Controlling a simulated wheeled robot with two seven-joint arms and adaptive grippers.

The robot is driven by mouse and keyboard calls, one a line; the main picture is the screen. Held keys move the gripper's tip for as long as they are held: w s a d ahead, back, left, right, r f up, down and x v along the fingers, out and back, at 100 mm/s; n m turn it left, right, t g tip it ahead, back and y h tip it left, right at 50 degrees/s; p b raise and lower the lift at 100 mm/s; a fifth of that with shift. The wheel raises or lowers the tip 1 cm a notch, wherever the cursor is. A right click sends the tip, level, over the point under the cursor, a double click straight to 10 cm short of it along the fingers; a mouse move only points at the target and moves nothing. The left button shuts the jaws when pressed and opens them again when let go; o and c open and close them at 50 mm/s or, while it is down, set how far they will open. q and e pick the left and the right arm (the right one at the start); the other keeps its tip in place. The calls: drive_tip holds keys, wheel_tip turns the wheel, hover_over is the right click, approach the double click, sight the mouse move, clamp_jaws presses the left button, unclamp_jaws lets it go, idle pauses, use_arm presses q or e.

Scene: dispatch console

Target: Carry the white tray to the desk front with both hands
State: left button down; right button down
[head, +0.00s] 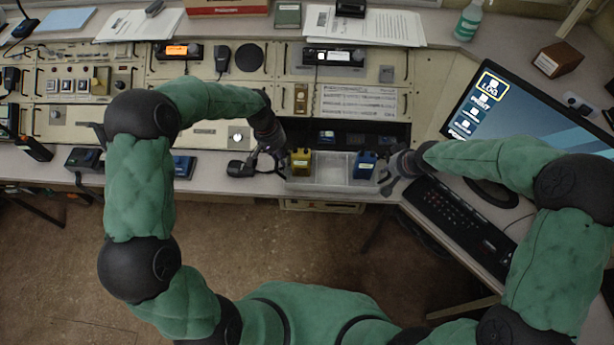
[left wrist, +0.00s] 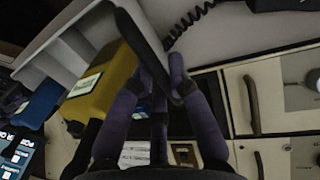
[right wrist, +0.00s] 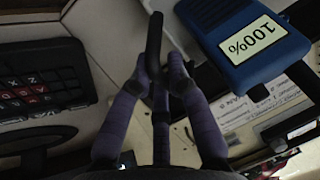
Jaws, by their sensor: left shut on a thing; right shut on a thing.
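The white tray (head: 333,172) is at the front edge of the console, in front of a dark recess. It carries a yellow device (head: 301,161) at its left end and a blue device (head: 365,166) at its right end. My left gripper (head: 279,163) is shut on the tray's left handle, a dark bar in the left wrist view (left wrist: 140,42). My right gripper (head: 388,178) is shut on the right handle, a dark bar in the right wrist view (right wrist: 155,42). The blue device shows a "100%" label in the right wrist view (right wrist: 243,38). The tray's underside is hidden.
A keyboard (head: 460,225) and a monitor (head: 520,130) are to the right of the tray. A handset (head: 241,168) with a coiled cord lies just left of it. Console panels (head: 355,100) with knobs and handles rise behind. Open floor (head: 250,240) lies before the desk.

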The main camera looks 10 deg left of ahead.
use_arm(q)
drive_tip(key=shift+a+f+b, duration=0.1)
drive_tip(key=shift+f+b, duration=0.25)
use_arm(e)
drive_tip(key=shift+f, duration=0.35)
use_arm(q)
drive_tip(key=c, duration=1.2)
unclamp_jaws()
use_arm(e)
drive_tip(key=c, duration=1.2)
unclamp_jaws()
drive_tip(key=shift+s+d+r, duration=0.15)
drive_tip(key=shift+r, duration=0.3)
use_arm(q)
wheel_tip(320, 180, up, 12)
drive_tip(key=a, duration=0.2)
drive_tip(key=shift+f, duration=0.15)
use_arm(e)
drive_tip(key=v, duration=1.1)
use_arm(q)
drive_tip(key=shift+s, duration=0.15)
use_arm(e)
drive_tip(key=shift+f, duration=0.1)
